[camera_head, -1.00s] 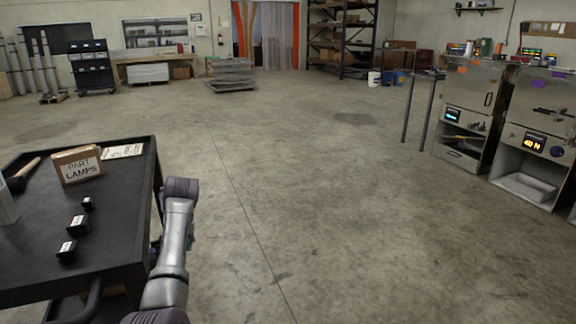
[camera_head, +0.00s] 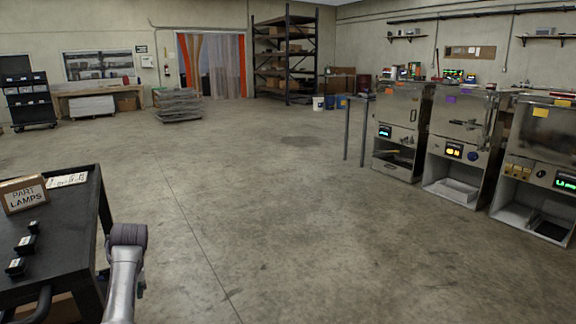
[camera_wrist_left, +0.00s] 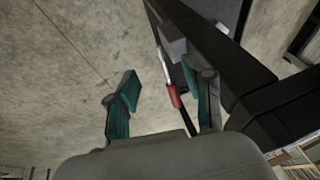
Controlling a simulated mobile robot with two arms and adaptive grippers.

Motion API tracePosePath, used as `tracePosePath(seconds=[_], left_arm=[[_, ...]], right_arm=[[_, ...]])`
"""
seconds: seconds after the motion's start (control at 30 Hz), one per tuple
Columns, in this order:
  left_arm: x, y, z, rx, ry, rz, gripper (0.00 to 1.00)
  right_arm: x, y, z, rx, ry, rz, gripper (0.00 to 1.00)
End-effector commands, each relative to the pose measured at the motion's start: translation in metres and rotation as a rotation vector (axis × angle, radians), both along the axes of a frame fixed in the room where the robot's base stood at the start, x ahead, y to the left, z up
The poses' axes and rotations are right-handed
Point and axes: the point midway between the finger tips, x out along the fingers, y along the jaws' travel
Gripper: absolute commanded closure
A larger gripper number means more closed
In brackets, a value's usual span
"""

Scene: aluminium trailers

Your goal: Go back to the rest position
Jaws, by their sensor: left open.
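My left arm shows at the lower left of the head view, beside the black cart; its gripper is outside that view. In the left wrist view my left gripper (camera_wrist_left: 162,84) has its two teal fingers spread apart, open. A red-handled tool (camera_wrist_left: 174,96) shows between the fingers, close to the right one in the picture; I see no finger closed on it, and its distance is unclear. My right gripper is in neither view.
The black cart (camera_head: 72,235) at left carries a "PART LAMPS" box (camera_head: 24,194) and small black parts (camera_head: 27,244). Metal machines (camera_head: 455,150) stand along the right. A tall shelf (camera_head: 285,58) and pallet stack (camera_head: 178,104) stand at the back. The middle floor is clear.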

Motion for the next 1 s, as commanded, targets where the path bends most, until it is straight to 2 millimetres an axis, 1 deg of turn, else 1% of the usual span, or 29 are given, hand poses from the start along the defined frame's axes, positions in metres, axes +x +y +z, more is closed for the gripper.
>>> tracePosePath(seconds=[0.27,0.37,0.47,0.57,0.67,0.7,0.77,0.8,0.87,0.9,0.97,1.0], left_arm=[[-0.008,-0.008,-0.049,0.028,0.029,-0.082,0.48],[-0.015,-0.013,-0.075,0.038,0.043,-0.126,0.48],[-0.025,-0.020,-0.107,0.047,0.059,-0.179,0.48],[-0.043,-0.028,-0.144,0.051,0.079,-0.239,0.48],[-0.070,-0.041,-0.190,0.050,0.103,-0.314,0.48],[-0.086,-0.047,-0.211,0.047,0.114,-0.349,0.48],[-0.115,-0.058,-0.245,0.036,0.131,-0.403,0.48],[-0.136,-0.065,-0.266,0.028,0.141,-0.440,0.48],[-0.170,-0.076,-0.295,0.012,0.153,-0.490,0.48],[-0.194,-0.084,-0.313,-0.001,0.161,-0.520,0.48],[-0.232,-0.095,-0.337,-0.022,0.171,-0.563,0.48],[-0.259,-0.102,-0.351,-0.036,0.179,-0.589,0.48]], right_arm=[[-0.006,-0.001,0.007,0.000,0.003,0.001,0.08],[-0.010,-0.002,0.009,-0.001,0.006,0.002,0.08],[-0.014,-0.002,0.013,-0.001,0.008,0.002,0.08],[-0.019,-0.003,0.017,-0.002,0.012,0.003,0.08],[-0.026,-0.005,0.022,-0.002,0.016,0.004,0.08],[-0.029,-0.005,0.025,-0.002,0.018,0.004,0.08],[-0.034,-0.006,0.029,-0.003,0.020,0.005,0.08],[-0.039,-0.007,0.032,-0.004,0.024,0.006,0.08],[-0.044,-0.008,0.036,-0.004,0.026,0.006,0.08],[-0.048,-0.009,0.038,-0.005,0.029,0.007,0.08],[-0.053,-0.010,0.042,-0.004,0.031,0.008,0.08],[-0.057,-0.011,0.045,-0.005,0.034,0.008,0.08]])
